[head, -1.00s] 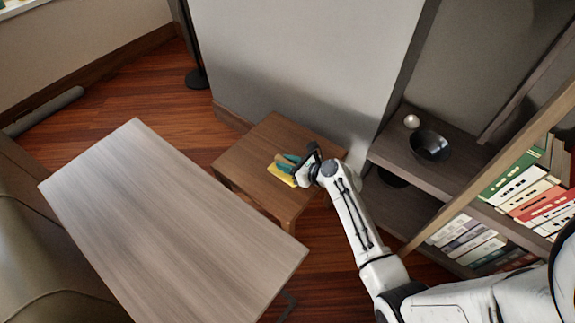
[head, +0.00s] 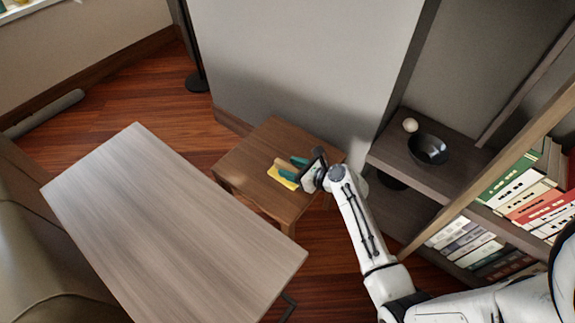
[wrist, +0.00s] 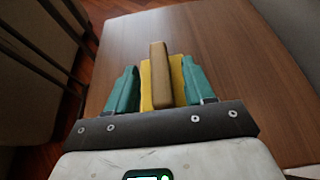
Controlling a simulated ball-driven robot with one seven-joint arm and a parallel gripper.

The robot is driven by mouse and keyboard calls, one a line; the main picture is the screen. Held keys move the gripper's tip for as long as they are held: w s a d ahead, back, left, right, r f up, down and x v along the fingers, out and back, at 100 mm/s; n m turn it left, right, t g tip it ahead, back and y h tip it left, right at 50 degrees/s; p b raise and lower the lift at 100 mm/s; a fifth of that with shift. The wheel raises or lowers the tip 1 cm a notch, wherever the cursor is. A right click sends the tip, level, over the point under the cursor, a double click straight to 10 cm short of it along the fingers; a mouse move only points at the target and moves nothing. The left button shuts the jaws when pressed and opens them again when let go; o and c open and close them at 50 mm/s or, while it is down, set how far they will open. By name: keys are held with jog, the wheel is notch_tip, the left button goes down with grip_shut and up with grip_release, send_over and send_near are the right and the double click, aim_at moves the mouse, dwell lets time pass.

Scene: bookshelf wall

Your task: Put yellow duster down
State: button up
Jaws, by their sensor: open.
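The yellow duster (head: 283,180) lies on the small brown wooden table (head: 252,153). In the wrist view the duster (wrist: 176,76) shows as a yellow pad with a tan wooden handle on top. My gripper (head: 289,169) is at the duster, low over the table. In the wrist view its two teal fingers (wrist: 160,84) stand on either side of the duster, open, with a visible gap between the left finger and the handle. The near end of the duster is hidden behind the dark gripper bar.
A long grey-brown table (head: 165,225) stands left of the small table. A grey wall block (head: 300,65) rises behind it. At right, a shelf holds a black bowl (head: 428,149), a white ball (head: 410,125) and several books (head: 520,190).

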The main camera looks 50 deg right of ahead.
jog(key=p+v, duration=0.2)
jog(key=v, duration=0.7)
jog(key=shift+s+r+p, duration=0.2)
jog(key=shift+s+p, duration=0.1)
jog(key=s+a+n+g+y, duration=0.2)
jog(key=s+a+n+g, duration=0.15)
jog(key=a+n, duration=0.5)
jog(key=s+a+n+g+y, duration=0.15)
jog(key=a+n+g, duration=0.3)
jog(key=n, duration=0.65)
jog(key=s+a+r+n+g+h, duration=0.2)
jog(key=s+r+n+g+h, duration=0.2)
jog(key=s+n, duration=0.6)
jog(key=r+n, duration=0.1)
jog(key=n, duration=0.4)
jog(key=shift+s+a+n+g, duration=0.15)
jog(key=shift+s+n+g, duration=0.15)
jog(key=shift+n, duration=0.05)
notch_tip(320, 180, up, 20)
jog(key=p, duration=2)
